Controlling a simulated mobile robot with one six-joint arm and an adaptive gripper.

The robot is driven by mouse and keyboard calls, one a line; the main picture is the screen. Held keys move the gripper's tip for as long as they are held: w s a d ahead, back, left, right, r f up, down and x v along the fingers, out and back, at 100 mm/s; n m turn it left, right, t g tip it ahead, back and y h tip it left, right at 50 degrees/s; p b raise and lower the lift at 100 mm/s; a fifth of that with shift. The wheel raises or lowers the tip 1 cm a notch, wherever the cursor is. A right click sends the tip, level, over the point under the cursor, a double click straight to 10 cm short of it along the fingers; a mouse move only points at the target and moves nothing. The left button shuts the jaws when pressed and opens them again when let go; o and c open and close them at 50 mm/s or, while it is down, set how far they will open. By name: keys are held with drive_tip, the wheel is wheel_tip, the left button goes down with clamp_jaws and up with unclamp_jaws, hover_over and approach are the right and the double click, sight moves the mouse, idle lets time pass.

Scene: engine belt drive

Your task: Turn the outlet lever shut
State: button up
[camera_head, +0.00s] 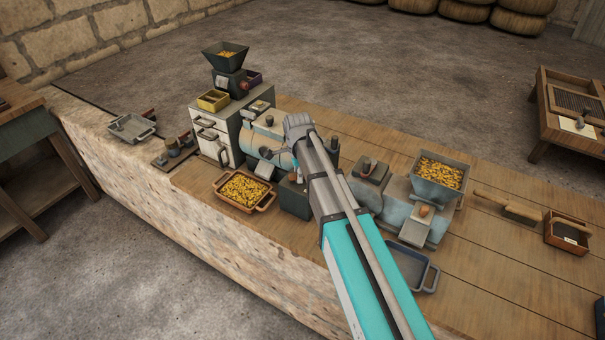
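A blue-grey drum-shaped machine (257,140) stands on the bench with a pale chute (265,168) on its front. A wooden tray of yellow grain (242,189) sits below and left of the chute. I cannot tell which small part is the outlet lever; it may be hidden by my arm. A second grey machine (412,200) has a hopper of yellow pieces (440,174) and a brown knob (424,210) on its front. My gripper (297,125) shows over the right side of the drum machine. Its fingers are not clear, so contact and opening cannot be told.
A cabinet (217,135) with a dark hopper (226,54) stands left of the drum machine. A metal tray (131,127) lies far left. A blue tray (423,272), a brush (507,206) and a wooden box (567,233) are on the right. The front right bench is mostly clear.

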clamp_jaws()
drive_tip(key=shift+d, duration=0.45)
drive_tip(key=shift+a, duration=0.4)
drive_tip(key=shift+s+a+n, duration=0.1)
drive_tip(key=shift+n, duration=0.4)
drive_tip(key=n, duration=0.4)
drive_tip(key=shift+n, duration=2.2)
